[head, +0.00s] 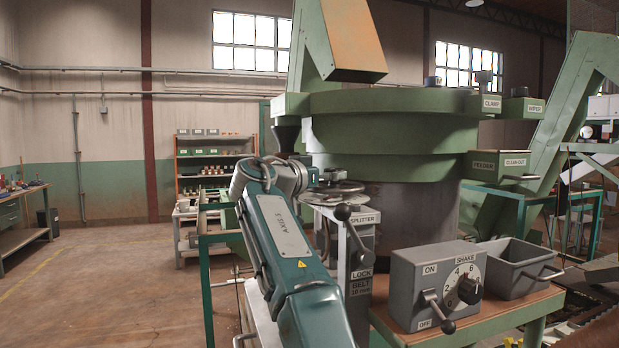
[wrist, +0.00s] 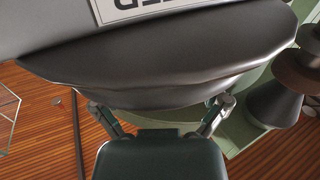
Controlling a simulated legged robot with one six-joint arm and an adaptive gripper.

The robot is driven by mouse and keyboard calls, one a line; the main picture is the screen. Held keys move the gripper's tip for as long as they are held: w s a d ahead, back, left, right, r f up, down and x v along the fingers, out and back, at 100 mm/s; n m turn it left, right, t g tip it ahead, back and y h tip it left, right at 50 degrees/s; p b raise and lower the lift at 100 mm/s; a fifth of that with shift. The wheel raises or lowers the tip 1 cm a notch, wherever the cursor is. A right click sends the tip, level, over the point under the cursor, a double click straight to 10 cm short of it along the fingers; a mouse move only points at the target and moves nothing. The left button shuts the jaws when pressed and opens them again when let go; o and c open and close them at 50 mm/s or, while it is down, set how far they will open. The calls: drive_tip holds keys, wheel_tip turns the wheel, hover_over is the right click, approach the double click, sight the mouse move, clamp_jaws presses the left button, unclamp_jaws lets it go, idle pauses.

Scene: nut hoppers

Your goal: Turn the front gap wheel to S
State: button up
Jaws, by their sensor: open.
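Grey handwheels (head: 338,190) lie flat on top of the splitter post, just right of my wrist in the head view. I cannot tell which one is the front gap wheel, and no S mark is readable. My gripper (wrist: 163,108) shows open in the wrist view, one finger on each side of its dark palm. A broad dark grey rounded part (wrist: 160,55) fills the space in front of the fingers; I cannot tell whether they touch it. In the head view the fingers are hidden or too small to make out.
A black-knobbed lever (head: 345,213) stands beside the splitter label (head: 364,219). A shake control box (head: 436,284) and a grey bin (head: 522,268) sit on the bench at right. The large green hopper (head: 392,125) rises behind. Floor at left is open.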

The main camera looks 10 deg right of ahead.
drive_tip(key=v, duration=1.1)
drive_tip(key=shift+a, duration=0.4)
drive_tip(key=shift+s+d+f, duration=0.1)
drive_tip(key=shift+s+f, duration=0.05)
